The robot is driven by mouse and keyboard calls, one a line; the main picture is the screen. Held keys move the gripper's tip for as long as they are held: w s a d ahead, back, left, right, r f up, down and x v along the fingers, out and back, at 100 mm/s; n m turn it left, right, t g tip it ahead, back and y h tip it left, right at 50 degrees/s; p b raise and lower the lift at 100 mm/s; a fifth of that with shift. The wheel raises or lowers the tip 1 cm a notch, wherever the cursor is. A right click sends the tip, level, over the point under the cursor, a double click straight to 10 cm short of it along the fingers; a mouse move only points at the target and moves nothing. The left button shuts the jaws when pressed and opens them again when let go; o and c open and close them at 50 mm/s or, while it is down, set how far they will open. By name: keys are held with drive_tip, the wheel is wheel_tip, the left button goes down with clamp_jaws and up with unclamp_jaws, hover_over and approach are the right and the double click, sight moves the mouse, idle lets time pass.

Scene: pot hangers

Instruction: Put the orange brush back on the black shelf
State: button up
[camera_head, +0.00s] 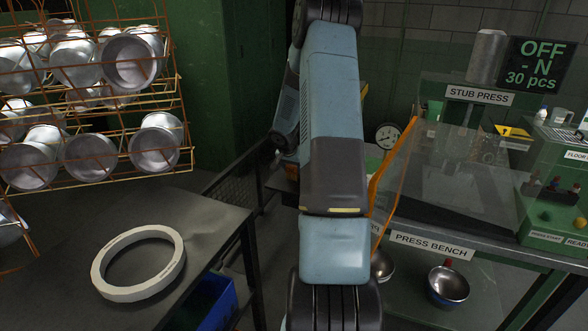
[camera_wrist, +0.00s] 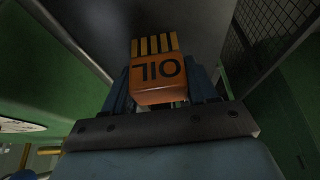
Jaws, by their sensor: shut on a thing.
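The orange brush (camera_wrist: 158,92), a block lettered OIL with a row of yellowish bristles or stripes at its far end, shows in the wrist view. My gripper (camera_wrist: 160,76) is shut on it, with a blue-grey finger on each side. A dark flat surface (camera_wrist: 200,22) lies beyond the brush; I cannot tell whether it is the black shelf or whether the brush touches it. In the head view my arm fills the middle and hides the gripper and brush. No black shelf is clearly identifiable there.
A dark table (camera_head: 205,215) at left bears a white ring (camera_head: 100,285) and an orange wire rack (camera_head: 110,125) of metal pots. The press bench (camera_head: 440,245) stands at right, with an orange-edged clear guard (camera_head: 385,185) close to my arm. A blue bin (camera_head: 220,308) sits low between them.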

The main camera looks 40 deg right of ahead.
drive_tip(key=o, duration=1.1)
drive_tip(key=shift+r, duration=0.15)
drive_tip(key=s+a+r+n, duration=0.2)
drive_tip(key=s+a+r, duration=0.4)
drive_tip(key=r, duration=0.4)
drive_tip(key=s+a+r+n+t, duration=0.1)
drive_tip(key=s+a+r, duration=0.3)
drive_tip(key=a+r, duration=0.5)
drive_tip(key=s+a+r+n, duration=0.2)
drive_tip(key=s+a+r, duration=0.4)
drive_tip(key=r, duration=0.4)
drive_tip(key=s+a+r+n+t+y, duration=0.1)
drive_tip(key=s+a+r+n+y, duration=0.1)
drive_tip(key=s+a, duration=0.5)
drive_tip(key=s+a+r+n+t+y, duration=0.1)
drive_tip(key=s+a+n+y, duration=0.1)
drive_tip(key=s+a+n, duration=0.2)
drive_tip(key=s+a, duration=0.3)
drive_tip(key=s, duration=0.4)
drive_tip(key=shift+s+a+r+n, duration=0.2)
drive_tip(key=shift+a+r+n, duration=0.15)
drive_tip(key=shift+n, duration=0.05)
